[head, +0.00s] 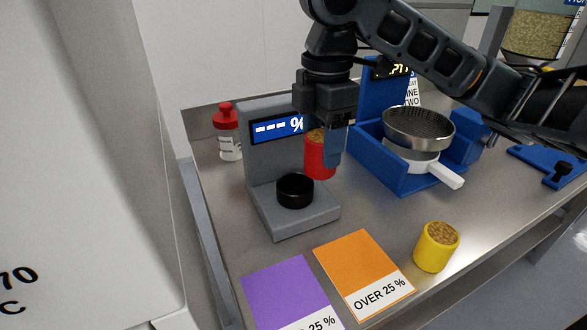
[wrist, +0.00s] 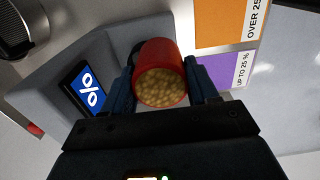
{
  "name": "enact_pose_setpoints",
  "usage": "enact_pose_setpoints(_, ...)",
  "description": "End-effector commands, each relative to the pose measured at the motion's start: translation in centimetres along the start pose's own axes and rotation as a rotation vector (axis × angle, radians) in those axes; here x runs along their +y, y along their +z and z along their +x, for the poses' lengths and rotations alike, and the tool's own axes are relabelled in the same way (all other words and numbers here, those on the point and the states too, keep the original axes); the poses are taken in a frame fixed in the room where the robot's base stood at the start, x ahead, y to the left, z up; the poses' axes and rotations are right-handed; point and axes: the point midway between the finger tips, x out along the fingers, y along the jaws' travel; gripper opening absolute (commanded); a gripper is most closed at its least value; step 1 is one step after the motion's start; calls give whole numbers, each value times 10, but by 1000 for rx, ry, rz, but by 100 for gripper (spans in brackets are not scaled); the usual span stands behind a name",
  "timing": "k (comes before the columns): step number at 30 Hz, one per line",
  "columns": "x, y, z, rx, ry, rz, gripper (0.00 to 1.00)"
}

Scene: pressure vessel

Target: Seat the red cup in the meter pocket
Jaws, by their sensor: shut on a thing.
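The red cup (head: 319,160), filled with grain-like pieces, is held upright in my gripper (head: 330,140). In the wrist view the cup (wrist: 162,72) sits between the two fingers of my gripper (wrist: 163,85), which touch its sides. The grey meter (head: 282,205) stands on the bench with a blue display reading "--- %". Its black round pocket (head: 295,190) is on the base, just left of and lower than the cup. The pocket looks empty in the head view, and the cup is apart from it. In the wrist view the cup mostly covers the pocket.
A yellow cup (head: 437,247) with contents stands at front right. Purple (head: 288,290) and orange (head: 362,270) cards lie in front of the meter. A red-capped bottle (head: 228,135) stands behind left. A blue stand (head: 390,165) with a sieve (head: 418,128) is at right.

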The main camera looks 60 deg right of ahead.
Motion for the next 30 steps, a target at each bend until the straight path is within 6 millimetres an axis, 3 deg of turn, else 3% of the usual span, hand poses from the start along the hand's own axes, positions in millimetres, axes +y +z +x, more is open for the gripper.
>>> enact_pose_setpoints(3, 15, -18, 14, 2, -3, -1, 25)
enact_pose_setpoints(9, 29, -32, 26, 1, 0, 0, 25)
enact_pose_setpoints(14, 30, -33, 34, 1, -2, 1, 25)
enact_pose_setpoints(21, 30, -33, 65, 0, -1, 2, 25)
enact_pose_setpoints(30, 30, -33, 68, 0, 0, 1, 25)
